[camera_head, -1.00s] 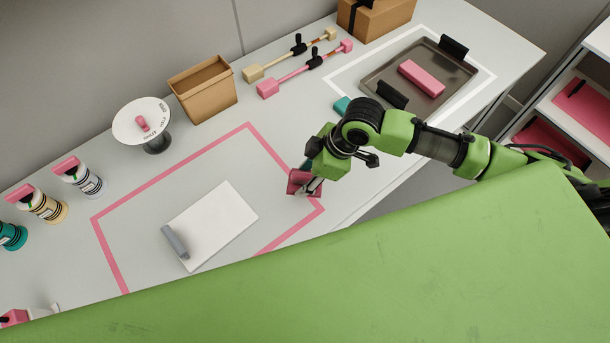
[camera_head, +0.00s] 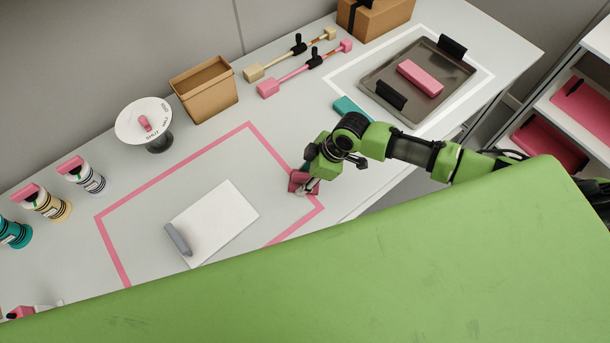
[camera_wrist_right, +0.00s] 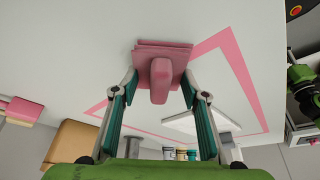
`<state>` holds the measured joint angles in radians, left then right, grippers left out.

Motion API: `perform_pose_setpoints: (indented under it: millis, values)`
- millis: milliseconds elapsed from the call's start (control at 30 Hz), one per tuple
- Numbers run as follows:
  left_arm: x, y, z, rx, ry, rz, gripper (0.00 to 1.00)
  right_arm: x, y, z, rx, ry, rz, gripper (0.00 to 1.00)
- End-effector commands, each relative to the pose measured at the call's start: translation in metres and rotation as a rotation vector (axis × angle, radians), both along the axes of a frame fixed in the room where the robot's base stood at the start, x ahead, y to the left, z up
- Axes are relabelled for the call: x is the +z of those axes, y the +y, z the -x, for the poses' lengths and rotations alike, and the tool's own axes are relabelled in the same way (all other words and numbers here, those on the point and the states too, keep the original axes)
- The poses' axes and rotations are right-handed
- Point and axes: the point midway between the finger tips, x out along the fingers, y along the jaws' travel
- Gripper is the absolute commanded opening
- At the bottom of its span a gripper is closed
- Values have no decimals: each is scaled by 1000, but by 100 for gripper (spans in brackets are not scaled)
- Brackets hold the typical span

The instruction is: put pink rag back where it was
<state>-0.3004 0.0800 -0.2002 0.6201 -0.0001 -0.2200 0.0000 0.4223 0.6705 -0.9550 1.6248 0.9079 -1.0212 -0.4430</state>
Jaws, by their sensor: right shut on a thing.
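The pink rag (camera_head: 297,180) is at the right corner of the pink outlined rectangle (camera_head: 283,158) on the bench. It also shows in the right wrist view as a folded pink piece (camera_wrist_right: 160,50) with a raised middle part. My right gripper (camera_head: 308,182) is shut on the rag, with a finger on each side of it in the right wrist view (camera_wrist_right: 160,84). I cannot tell whether the rag touches the bench. My left gripper is not in view.
A white board with a grey bar (camera_head: 215,222) lies inside the pink outline. A dark tray (camera_head: 400,68) with a pink block (camera_head: 421,78) sits in a white outline, a teal piece (camera_head: 350,106) beside it. A round stand (camera_head: 143,121), brown bin (camera_head: 205,89) and bottles (camera_head: 45,202) line the back.

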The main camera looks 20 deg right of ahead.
Motion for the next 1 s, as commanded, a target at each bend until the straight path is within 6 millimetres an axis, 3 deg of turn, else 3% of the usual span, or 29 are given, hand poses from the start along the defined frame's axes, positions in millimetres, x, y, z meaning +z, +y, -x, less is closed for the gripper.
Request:
perform_pose_setpoints:
  millis: [133,167,200,233,667,1000]
  values:
    - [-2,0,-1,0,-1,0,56,-3,0,0,-1,0,0,24]
    - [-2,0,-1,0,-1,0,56,-3,0,0,0,0,0,46]
    - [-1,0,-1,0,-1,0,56,-2,0,0,0,0,0,56]
    - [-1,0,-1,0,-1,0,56,-2,0,0,0,0,1,58]
    - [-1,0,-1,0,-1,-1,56,4,-2,0,-1,0,0,58]
    - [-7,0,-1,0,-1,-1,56,61,-25,10,0,-4,2,58]
